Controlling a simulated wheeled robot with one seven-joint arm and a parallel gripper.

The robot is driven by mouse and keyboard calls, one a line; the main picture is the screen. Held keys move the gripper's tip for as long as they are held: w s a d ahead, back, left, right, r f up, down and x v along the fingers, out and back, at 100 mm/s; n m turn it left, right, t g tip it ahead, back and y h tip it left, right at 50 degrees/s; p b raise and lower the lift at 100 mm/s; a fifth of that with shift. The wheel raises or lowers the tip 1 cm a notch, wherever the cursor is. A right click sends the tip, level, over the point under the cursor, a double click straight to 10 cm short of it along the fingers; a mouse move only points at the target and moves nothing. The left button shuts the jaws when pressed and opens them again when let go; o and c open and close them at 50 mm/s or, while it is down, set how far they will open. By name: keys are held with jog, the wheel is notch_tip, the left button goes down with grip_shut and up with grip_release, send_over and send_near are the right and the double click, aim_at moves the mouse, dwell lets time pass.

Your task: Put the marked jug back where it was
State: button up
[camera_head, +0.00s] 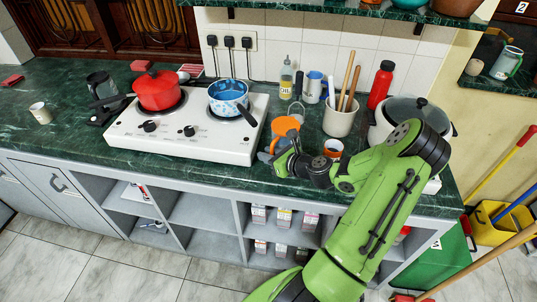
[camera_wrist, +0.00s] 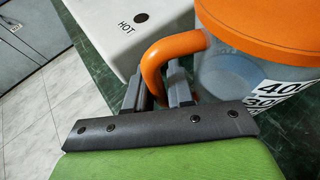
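The marked jug (camera_wrist: 250,70) has an orange lid, an orange handle and a clear body with number labels, partly cut off by the picture edge. It also shows in the head view (camera_head: 285,126), right of the white hob, partly hidden by my gripper. My gripper (camera_wrist: 157,92) has one finger on each side of the orange handle, and the handle fills the gap between them. In the head view my gripper (camera_head: 272,153) is low near the counter's front edge. I cannot tell whether the jug touches the counter.
The white hob (camera_head: 225,145) carries a red pot (camera_head: 158,90) and a blue pan (camera_head: 229,97). Behind the jug are an oil bottle (camera_head: 286,80), a white-and-blue pitcher (camera_head: 313,90) and a utensil crock (camera_head: 340,120). An orange-rimmed cup (camera_head: 333,148) and a cooker (camera_head: 410,112) are right. Another jug (camera_head: 507,63) is on a shelf.

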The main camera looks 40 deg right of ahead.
jog(key=o, duration=0.3)
